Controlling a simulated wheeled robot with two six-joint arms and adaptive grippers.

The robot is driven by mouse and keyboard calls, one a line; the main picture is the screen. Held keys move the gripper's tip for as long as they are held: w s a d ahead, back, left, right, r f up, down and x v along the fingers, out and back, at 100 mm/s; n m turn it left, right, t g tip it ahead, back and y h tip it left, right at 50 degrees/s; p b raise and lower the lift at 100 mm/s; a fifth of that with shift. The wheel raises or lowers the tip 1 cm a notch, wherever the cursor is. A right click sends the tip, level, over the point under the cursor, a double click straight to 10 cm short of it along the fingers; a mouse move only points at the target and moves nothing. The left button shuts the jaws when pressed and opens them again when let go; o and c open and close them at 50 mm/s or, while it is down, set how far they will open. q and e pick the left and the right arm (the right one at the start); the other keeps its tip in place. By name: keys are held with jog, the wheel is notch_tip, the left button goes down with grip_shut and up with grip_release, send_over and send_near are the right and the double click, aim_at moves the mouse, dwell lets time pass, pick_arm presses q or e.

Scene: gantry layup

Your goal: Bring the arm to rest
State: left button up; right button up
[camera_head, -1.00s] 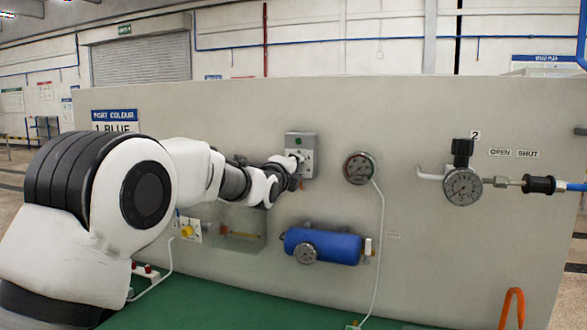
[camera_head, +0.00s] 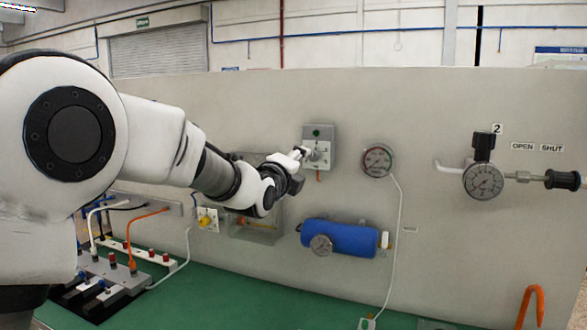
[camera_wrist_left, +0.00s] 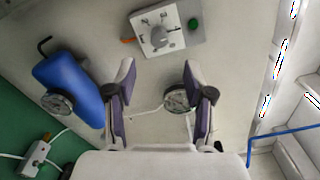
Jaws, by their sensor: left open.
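My left arm comes in from the left in the head view, large in front of the panel. My left gripper (camera_head: 304,153) is close to a grey switch box (camera_head: 322,132) with a green button and a knob. In the left wrist view the two fingers of my left gripper (camera_wrist_left: 160,84) stand wide apart with nothing between them. The switch box (camera_wrist_left: 190,38) is ahead of the fingertips there, with a visible gap. I cannot tell from the head view whether a finger touches it. My right gripper is not in view.
A grey panel (camera_head: 440,110) carries a round gauge (camera_head: 377,160), a blue cylinder (camera_head: 345,238), and a valve with a gauge (camera_head: 483,180). A clear box (camera_head: 262,228) sits below the arm. A terminal block with cables (camera_head: 115,278) and an orange hook (camera_head: 530,305) stand on the green bench (camera_head: 230,305).

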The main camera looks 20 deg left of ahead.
pick_arm(q)
jog(key=s, duration=0.3)
